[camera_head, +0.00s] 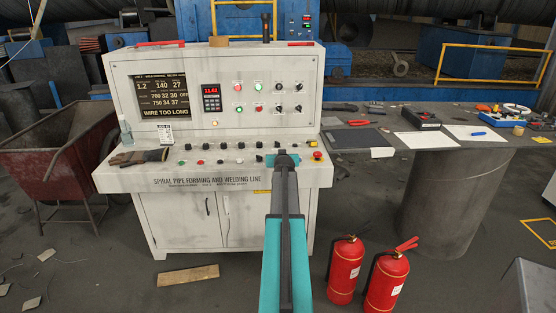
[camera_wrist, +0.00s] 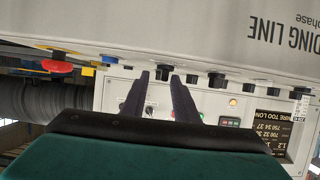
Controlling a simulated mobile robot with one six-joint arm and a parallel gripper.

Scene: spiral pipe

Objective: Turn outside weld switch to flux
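The control console (camera_head: 150,205) stands in front of me, with a row of black rotary knobs on its sloped lower desk. Their labels are too small to read, so I cannot tell which is the outside weld switch. My gripper (camera_head: 284,158) is over the right part of this row and hides some of it. In the wrist view, which shows the console upside down, the fingers of my gripper (camera_wrist: 161,76) are apart. A black knob (camera_wrist: 162,74) shows between the fingertips. I cannot tell whether they touch it.
A red emergency button (camera_head: 317,155) sits at the desk's right end; gloves (camera_head: 140,156) lie at its left. Two fire extinguishers (camera_head: 345,268) stand on the floor at right. A workbench (camera_head: 455,165) with tools is further right. A red cart (camera_head: 55,160) stands left.

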